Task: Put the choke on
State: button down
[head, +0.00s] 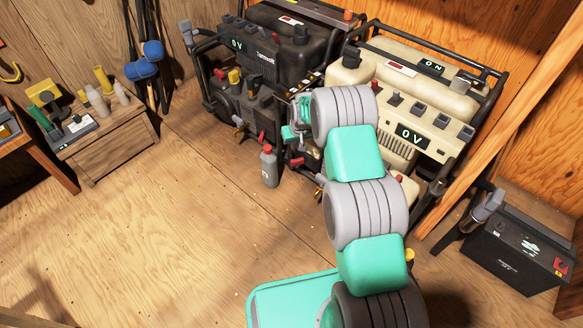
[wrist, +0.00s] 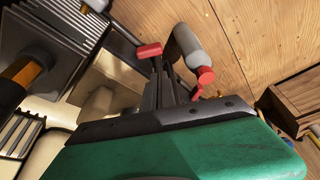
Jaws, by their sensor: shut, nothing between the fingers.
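Two generators stand side by side in the head view, a black one (head: 262,50) and a cream one (head: 440,85). Both show a display reading 0 V. My gripper (head: 300,130) is at their front, between them, partly hidden by my arm. In the wrist view my gripper's dark fingers (wrist: 166,80) are together and empty. A red lever-like tab (wrist: 149,50) shows close to the fingertips; I cannot tell whether they touch, or whether it is the choke. Small red parts also show low on the black generator (head: 262,137).
A grey bottle (head: 269,170) stands on the floor before the generators; it also shows in the wrist view (wrist: 188,48). A wooden crate (head: 105,140) with bottles is at left. A black battery (head: 518,250) is at right. The floor at front left is clear.

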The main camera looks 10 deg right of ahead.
aim_at(297, 162)
jog(key=shift+f, duration=0.15)
jog(key=b+x, duration=0.4)
jog(key=x, duration=0.5)
jog(key=shift+f+b, duration=0.3)
jog(key=shift+f, duration=0.05)
jog(key=shift+w+a, duration=0.1)
jog(key=shift+a, duration=0.05)
